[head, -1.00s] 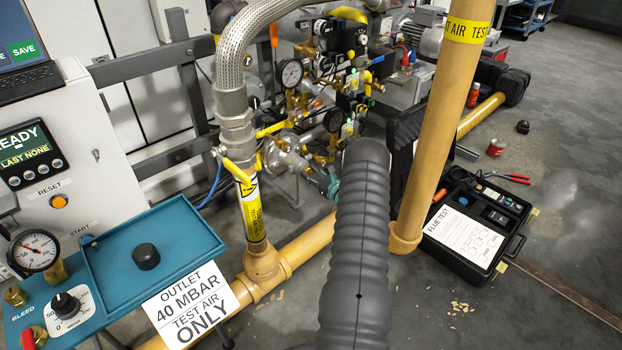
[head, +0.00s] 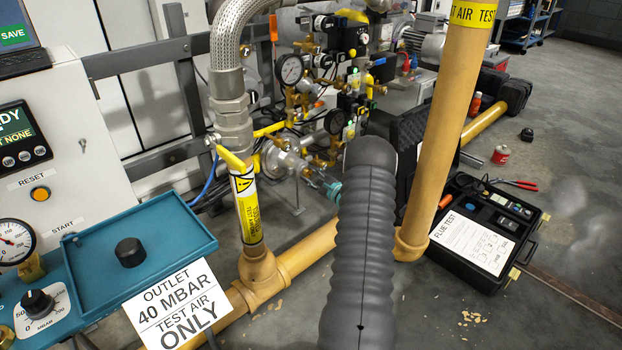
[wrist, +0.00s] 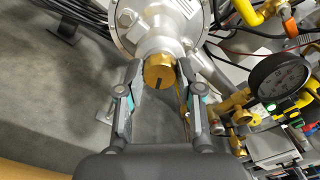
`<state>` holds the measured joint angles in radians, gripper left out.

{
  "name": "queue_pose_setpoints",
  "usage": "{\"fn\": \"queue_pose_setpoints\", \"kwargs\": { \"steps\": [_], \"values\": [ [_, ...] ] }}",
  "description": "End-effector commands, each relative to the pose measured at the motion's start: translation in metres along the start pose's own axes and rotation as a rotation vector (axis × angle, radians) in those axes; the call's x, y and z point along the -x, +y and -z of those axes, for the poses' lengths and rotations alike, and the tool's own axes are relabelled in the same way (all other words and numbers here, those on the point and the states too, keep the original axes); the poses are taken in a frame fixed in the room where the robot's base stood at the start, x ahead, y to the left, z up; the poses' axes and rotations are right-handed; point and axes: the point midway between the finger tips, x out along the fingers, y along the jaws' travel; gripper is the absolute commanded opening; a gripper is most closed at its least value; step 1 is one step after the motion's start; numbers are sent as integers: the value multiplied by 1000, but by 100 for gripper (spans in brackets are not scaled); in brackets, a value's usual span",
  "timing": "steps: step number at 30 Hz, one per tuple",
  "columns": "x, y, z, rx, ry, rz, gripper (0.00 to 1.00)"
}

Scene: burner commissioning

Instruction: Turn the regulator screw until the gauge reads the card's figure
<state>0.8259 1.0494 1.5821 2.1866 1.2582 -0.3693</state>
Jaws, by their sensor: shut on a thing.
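The regulator (head: 283,161) is a round silver body on the pipework; it also fills the top of the wrist view (wrist: 150,25). Its brass screw (wrist: 160,70), with a dark slot, faces the wrist camera. My gripper (wrist: 159,75) is shut on this screw, with one finger at each side. In the head view my gripper (head: 322,184) is partly hidden behind my arm. A dark-rimmed gauge (wrist: 280,77) is right of the screw; its reading is too small to tell. The white card (head: 175,305) reads "OUTLET 40 MBAR TEST AIR ONLY".
A yellow-handled valve (head: 232,160) and a tan pipe (head: 437,150) stand either side of my arm. A teal bench (head: 185,215) with a bleed gauge (head: 12,242) is at left. An open flue-test case (head: 485,230) lies on the floor at right.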

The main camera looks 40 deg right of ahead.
Motion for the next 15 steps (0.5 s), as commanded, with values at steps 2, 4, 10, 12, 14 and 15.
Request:
{"fn": "queue_pose_setpoints", "kwargs": {
  "steps": [2, 4, 10, 12, 14, 15],
  "values": [
    [0, 0, 0, 6, 0, 0, 1],
    [0, 0, 0, 8, 0, 0, 1],
    [0, 0, 0, 8, 0, 0, 1],
    [0, 0, 0, 7, -1, 0, 1],
    [0, 0, 0, 7, -1, 0, 51],
    [0, 0, 0, 7, -1, 0, 61]
  ]
}}
